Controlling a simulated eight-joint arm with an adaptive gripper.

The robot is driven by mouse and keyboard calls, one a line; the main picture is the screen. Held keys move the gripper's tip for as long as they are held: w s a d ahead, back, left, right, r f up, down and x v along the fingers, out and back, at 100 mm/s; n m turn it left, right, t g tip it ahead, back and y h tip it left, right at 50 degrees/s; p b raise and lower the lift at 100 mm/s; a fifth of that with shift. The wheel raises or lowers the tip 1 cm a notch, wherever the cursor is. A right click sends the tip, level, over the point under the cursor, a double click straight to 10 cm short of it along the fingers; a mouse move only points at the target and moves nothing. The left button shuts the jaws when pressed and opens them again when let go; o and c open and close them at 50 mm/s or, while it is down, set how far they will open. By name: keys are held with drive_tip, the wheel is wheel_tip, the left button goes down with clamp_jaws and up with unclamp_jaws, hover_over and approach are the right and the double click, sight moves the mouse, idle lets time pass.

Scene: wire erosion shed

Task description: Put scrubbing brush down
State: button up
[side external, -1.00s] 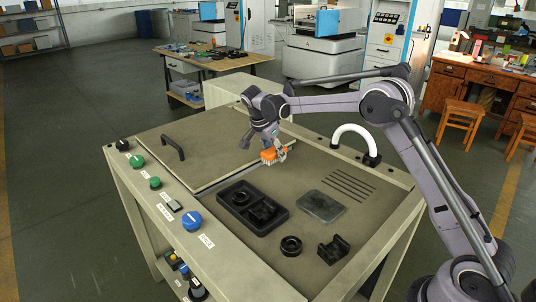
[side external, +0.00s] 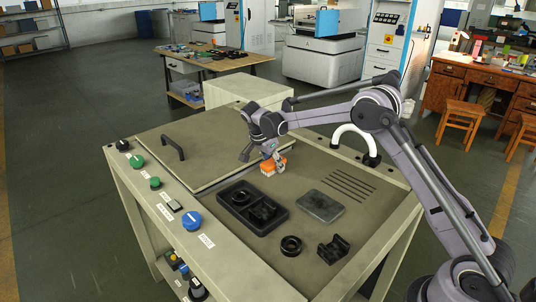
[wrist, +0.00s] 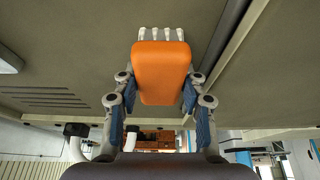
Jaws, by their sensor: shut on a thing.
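The scrubbing brush has an orange body and pale bristles; it shows in the side view (side external: 270,165) and in the wrist view (wrist: 161,72). My gripper is shut on it, with one finger at each side of the orange body; it shows in the side view (side external: 274,161) and in the wrist view (wrist: 160,95). The brush is over the back part of the grey-brown worktop (side external: 310,255), behind the black tray. The bristles point down in the side view and are at or very near the surface; I cannot tell whether they touch it.
The black divided tray (side external: 224,203) holds dark parts. A black ring (side external: 291,246), a black bracket (side external: 333,249) and a dark flat plate (side external: 320,206) lie nearby. Slots (side external: 350,186) and a white curved pipe (side external: 352,130) are to the right. A closed lid (side external: 205,135) lies left.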

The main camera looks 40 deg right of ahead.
drive_tip(key=o, duration=0.9)
drive_tip(key=shift+f, duration=0.45)
drive_tip(key=shift+a, duration=0.1)
